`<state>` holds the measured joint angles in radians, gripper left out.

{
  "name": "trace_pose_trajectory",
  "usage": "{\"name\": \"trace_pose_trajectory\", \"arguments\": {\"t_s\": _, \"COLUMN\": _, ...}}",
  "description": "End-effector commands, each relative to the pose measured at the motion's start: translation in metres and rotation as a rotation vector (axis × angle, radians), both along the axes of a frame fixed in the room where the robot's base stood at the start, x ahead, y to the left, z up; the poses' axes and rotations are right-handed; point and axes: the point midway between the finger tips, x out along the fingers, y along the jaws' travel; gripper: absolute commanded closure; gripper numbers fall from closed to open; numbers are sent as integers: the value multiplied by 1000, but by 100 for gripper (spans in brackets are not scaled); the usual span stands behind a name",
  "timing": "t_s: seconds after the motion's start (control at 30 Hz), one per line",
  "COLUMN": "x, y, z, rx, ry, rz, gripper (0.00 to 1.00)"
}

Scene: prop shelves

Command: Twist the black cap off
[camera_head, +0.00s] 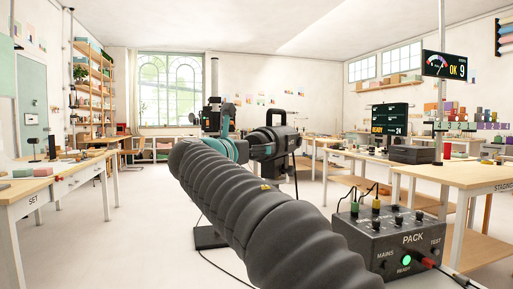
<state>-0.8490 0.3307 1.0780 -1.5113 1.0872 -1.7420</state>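A dark box marked PACK (405,240) stands at the lower right. Small black knobs or caps (397,219) are on its top, beside a green plug (354,211) and a yellow plug (376,206) with black leads. I cannot tell which black piece, if any, is the cap. My arm, in a black ribbed sleeve with teal joints, reaches from the lower right up to the middle. What looks like my gripper (213,116) is small and dark at its far end, well apart from the box. Its fingers are too small to tell open or shut.
A table marked SET (24,190) with small items stands at left. A table marked STAGING (470,176) stands at right. A display (444,65) hangs on a pole. Shelves (98,85) stand at the back left. The pale floor (120,240) at left is open.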

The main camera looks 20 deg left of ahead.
Motion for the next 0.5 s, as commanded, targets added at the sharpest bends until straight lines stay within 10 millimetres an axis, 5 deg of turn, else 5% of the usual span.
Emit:
{"name": "trace_pose_trajectory", "arguments": {"t_s": 0.03, "x": 0, "y": 0, "z": 0, "rx": 0, "ry": 0, "rz": 0, "gripper": 25}}
{"name": "trace_pose_trajectory", "arguments": {"t_s": 0.2, "x": 0, "y": 0, "z": 0, "rx": 0, "ry": 0, "rz": 0, "gripper": 68}}
{"name": "trace_pose_trajectory", "arguments": {"t_s": 0.5, "x": 0, "y": 0, "z": 1, "rx": -149, "ry": 40, "rz": -3, "gripper": 68}}
